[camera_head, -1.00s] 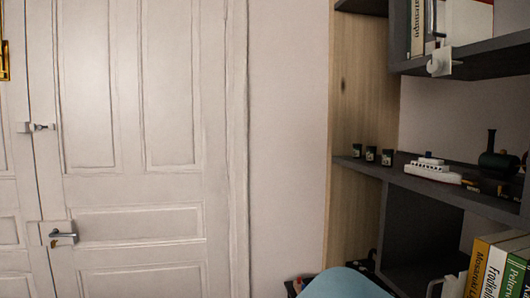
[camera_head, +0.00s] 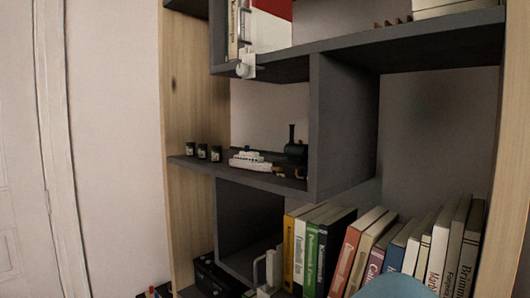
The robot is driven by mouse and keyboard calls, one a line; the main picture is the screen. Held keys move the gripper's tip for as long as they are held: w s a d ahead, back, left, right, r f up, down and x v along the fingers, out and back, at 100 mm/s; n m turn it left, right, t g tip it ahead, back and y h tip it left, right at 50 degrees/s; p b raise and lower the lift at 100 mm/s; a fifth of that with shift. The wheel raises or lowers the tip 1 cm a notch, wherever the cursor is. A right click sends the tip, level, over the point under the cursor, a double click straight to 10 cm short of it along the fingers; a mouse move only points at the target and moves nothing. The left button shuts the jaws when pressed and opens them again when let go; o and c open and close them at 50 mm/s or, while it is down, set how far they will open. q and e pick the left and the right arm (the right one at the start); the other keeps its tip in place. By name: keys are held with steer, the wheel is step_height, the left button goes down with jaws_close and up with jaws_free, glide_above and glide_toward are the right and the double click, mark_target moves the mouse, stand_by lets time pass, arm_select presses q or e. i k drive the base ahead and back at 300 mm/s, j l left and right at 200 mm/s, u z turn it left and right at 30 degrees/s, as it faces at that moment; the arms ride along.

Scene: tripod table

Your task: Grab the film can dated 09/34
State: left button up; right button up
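Three small dark film cans stand in a row on the middle dark shelf (camera_head: 235,179), near its left end. They are the left can (camera_head: 190,149), the middle can (camera_head: 202,151) and the right can (camera_head: 216,153). Each has a pale label band, but the dates are too small to read. Neither of my grippers shows in the head view.
A white toy ship (camera_head: 250,161) and a dark green toy engine (camera_head: 296,148) stand right of the cans. A vertical divider (camera_head: 342,125) closes off that bay. Books (camera_head: 325,250) line the lower shelf. A blue rounded object (camera_head: 396,287) shows at the bottom edge.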

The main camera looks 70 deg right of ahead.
mark_target(203, 150)
steer(key=k+z, duration=0.1)
steer(key=z, duration=0.35)
steer(key=k+z, duration=0.15)
steer(key=z, duration=0.35)
steer(key=k+l+z, duration=0.1)
steer(key=z, duration=0.35)
